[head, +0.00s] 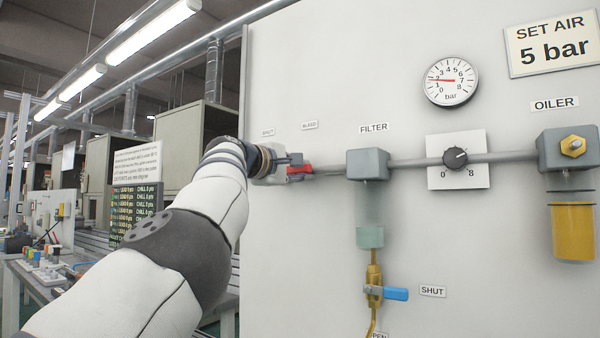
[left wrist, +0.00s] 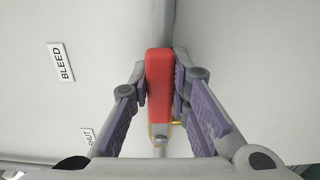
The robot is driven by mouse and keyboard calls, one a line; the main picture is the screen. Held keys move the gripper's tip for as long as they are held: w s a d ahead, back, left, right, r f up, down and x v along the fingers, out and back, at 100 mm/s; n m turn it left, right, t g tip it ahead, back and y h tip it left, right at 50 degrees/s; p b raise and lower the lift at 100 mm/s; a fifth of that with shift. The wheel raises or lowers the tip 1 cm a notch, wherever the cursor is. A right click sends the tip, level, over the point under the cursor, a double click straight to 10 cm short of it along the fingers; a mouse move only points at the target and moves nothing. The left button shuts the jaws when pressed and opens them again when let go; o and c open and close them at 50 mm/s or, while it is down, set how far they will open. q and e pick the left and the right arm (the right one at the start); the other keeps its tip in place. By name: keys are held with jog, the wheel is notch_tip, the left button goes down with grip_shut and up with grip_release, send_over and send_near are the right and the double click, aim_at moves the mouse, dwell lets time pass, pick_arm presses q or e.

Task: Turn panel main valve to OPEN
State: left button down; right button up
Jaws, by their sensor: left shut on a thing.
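The panel main valve shows as a red handle (head: 300,169) at the left end of the grey pipe, near the panel's left edge. My left gripper (head: 288,170) is at this handle, with my arm reaching in from the left and hiding part of the valve. In the left wrist view the red handle (left wrist: 159,75) stands between the purple-padded fingers of my left gripper (left wrist: 160,85), which are shut on it. A small brass-coloured part shows below the handle there. My right gripper is not in view.
Labels SHUT (head: 268,132) and BLEED (head: 309,125) sit above the valve. Along the pipe are a filter (head: 367,164), a regulator knob (head: 455,157), a pressure gauge (head: 451,81) and an oiler (head: 569,149). A blue drain handle (head: 396,294) is below the filter.

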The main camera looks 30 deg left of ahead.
pick_arm(q)
jog(key=shift+f, duration=0.15)
dwell(0.3)
jog(key=c, duration=1.5)
grip_release()
jog(key=shift+s, duration=0.1)
jog(key=s, duration=0.8)
jog(key=s+a, duration=0.1)
jog(key=s, duration=0.2)
jog(key=shift+s, duration=0.4)
